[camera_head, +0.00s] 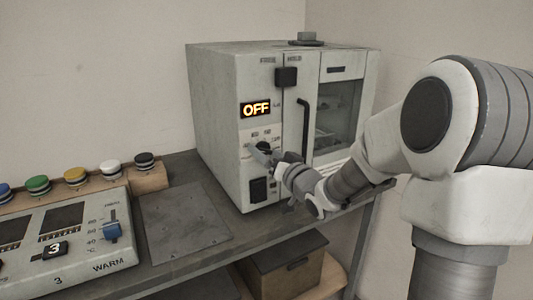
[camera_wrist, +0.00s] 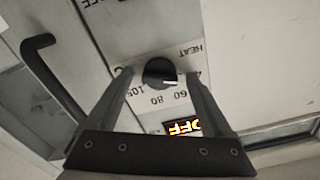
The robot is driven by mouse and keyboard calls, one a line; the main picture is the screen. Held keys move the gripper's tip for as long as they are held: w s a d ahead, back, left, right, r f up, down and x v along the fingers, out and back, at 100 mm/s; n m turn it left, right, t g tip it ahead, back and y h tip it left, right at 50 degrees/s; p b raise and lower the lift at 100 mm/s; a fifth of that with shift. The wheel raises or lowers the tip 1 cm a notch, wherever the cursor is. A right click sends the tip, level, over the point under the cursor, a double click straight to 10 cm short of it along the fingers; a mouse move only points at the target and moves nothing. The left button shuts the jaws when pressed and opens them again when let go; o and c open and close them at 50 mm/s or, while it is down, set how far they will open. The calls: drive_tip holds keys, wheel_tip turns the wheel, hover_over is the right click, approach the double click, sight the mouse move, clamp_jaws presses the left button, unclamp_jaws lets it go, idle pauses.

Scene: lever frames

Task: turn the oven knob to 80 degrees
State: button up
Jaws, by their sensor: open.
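The oven (camera_head: 220,120) is a grey-white cabinet on the bench, with a lit display (camera_head: 255,109) that reads OFF. The display also shows upside down in the wrist view (camera_wrist: 183,128). The oven knob (camera_wrist: 158,70) is round and black with a white pointer mark, which points right and slightly down in the wrist view, short of the printed 60. The 80 mark (camera_wrist: 157,100) is below the knob in that view. My gripper (camera_wrist: 159,73) is open, with one finger on each side of the knob. I cannot tell whether they touch it.
A black door handle (camera_head: 303,128) stands out right of the knob; it is at left in the wrist view (camera_wrist: 50,75). A black switch (camera_head: 258,190) sits below. A control panel (camera_head: 70,250) and several coloured buttons (camera_head: 75,177) are left on the bench.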

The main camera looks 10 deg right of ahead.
clamp_jaws()
idle(0.3)
drive_tip(key=shift+m+p, duration=0.3)
drive_tip(key=m+p, duration=0.2)
drive_tip(key=shift+r+m+p, duration=0.2)
drive_tip(key=shift+m+p, duration=0.1)
drive_tip(key=shift+p, duration=0.05)
drive_tip(key=m+p, duration=0.5)
drive_tip(key=m, duration=0.1)
drive_tip(key=m+p, duration=0.3)
drive_tip(key=m, duration=0.1)
drive_tip(key=shift+m+p, duration=0.4)
drive_tip(key=shift+f+m+p, duration=0.1)
drive_tip(key=shift+m+p, duration=1.2)
drive_tip(key=shift+m, duration=0.7)
